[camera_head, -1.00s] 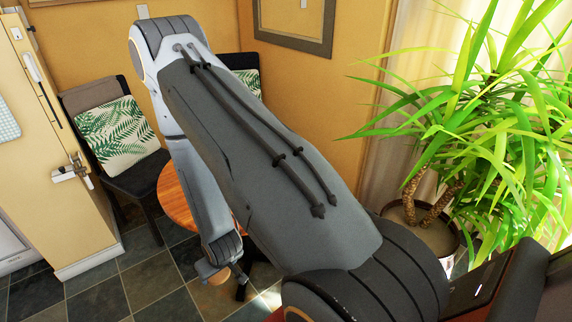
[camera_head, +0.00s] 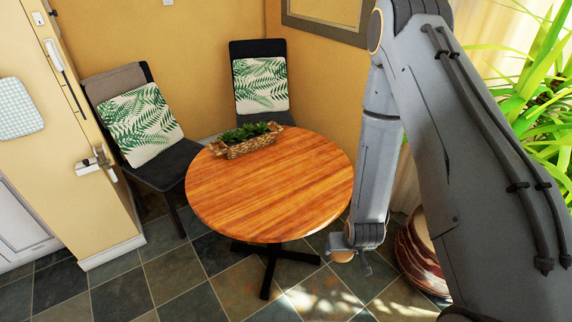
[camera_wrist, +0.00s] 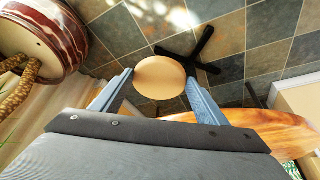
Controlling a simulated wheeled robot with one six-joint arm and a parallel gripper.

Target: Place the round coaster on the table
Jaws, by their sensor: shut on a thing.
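The round wooden table (camera_head: 262,196) stands in the middle of the head view, with a planter near its back edge. My gripper (camera_head: 352,252) hangs to the right of the table, apart from its top in the picture. In the wrist view, my gripper (camera_wrist: 160,82) is shut on the round tan coaster (camera_wrist: 160,78), which sits between the two blue fingers. The coaster (camera_head: 343,256) also shows small under my gripper in the head view. The table's edge (camera_wrist: 240,122) shows at the right of the wrist view.
A woven planter with green plants (camera_head: 246,143) sits on the table. Two black chairs with leaf-print cushions (camera_head: 138,122) (camera_head: 261,84) stand behind it. A red-brown plant pot (camera_head: 421,258) is at the right. The front and middle of the tabletop are clear.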

